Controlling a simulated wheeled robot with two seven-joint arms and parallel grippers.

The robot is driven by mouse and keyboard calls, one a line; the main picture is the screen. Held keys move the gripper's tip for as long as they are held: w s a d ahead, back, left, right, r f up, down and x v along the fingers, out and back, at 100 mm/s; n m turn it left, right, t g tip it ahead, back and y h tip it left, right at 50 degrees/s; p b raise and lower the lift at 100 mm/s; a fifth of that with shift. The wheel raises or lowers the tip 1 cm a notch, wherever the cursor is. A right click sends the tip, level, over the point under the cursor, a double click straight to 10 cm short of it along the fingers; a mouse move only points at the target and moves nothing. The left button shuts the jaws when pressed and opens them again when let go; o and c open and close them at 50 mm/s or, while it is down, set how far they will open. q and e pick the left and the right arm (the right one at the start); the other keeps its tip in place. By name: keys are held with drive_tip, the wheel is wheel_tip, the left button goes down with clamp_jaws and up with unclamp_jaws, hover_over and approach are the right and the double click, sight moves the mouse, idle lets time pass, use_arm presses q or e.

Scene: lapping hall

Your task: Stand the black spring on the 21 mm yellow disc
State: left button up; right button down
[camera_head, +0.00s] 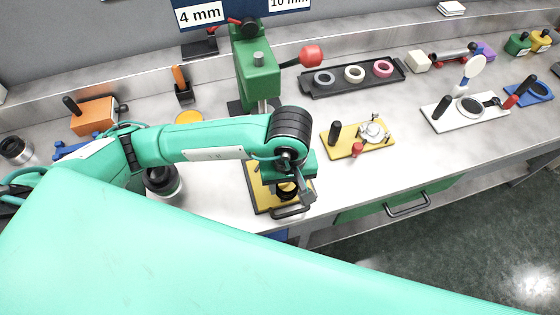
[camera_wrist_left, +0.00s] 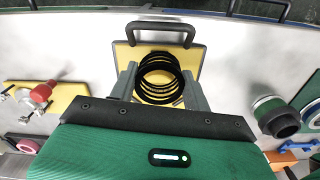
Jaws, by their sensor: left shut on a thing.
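The black spring (camera_wrist_left: 160,78) sits between the two fingers of my left gripper (camera_wrist_left: 158,88) in the left wrist view. In the head view the spring (camera_head: 288,191) shows as a dark ring under my left gripper (camera_head: 295,190), which is shut on it. The spring is over a yellow board with a black handle (camera_head: 262,196); I cannot tell whether it touches the board. A flat yellow disc (camera_head: 189,117) lies on the bench behind my left forearm, partly hidden by it; its size cannot be read. My right gripper is not in view.
A green press (camera_head: 255,75) with a red knob stands behind my gripper. A yellow fixture (camera_head: 345,146) is to its right, a black ring tray (camera_head: 400,82) further back. A black-topped jar (camera_head: 162,182) stands left. Bare bench shows right of the yellow fixture.

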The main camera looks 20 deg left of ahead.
use_arm(q)
drive_tip(key=w+a, duration=0.1)
drive_tip(key=w+a+p, duration=0.1)
drive_tip(key=w, duration=0.1)
drive_tip(key=w+a, duration=0.1)
drive_tip(key=w, duration=0.1)
drive_tip(key=shift+w+a, duration=0.1)
drive_tip(key=shift+a, duration=0.15)
drive_tip(key=shift+w+p, duration=0.1)
drive_tip(key=shift+p, duration=0.2)
wheel_tip(320, 180, down, 3)
drive_tip(key=shift+r+p, duration=0.15)
drive_tip(key=shift+p, duration=0.5)
drive_tip(key=shift+a+f, duration=0.1)
drive_tip(key=shift+f, duration=0.3)
drive_tip(key=shift+f+b, duration=0.25)
drive_tip(key=shift+b, duration=0.05)
drive_tip(key=o, duration=0.9)
drive_tip(key=shift+r, duration=0.15)
drive_tip(key=shift+o, duration=0.2)
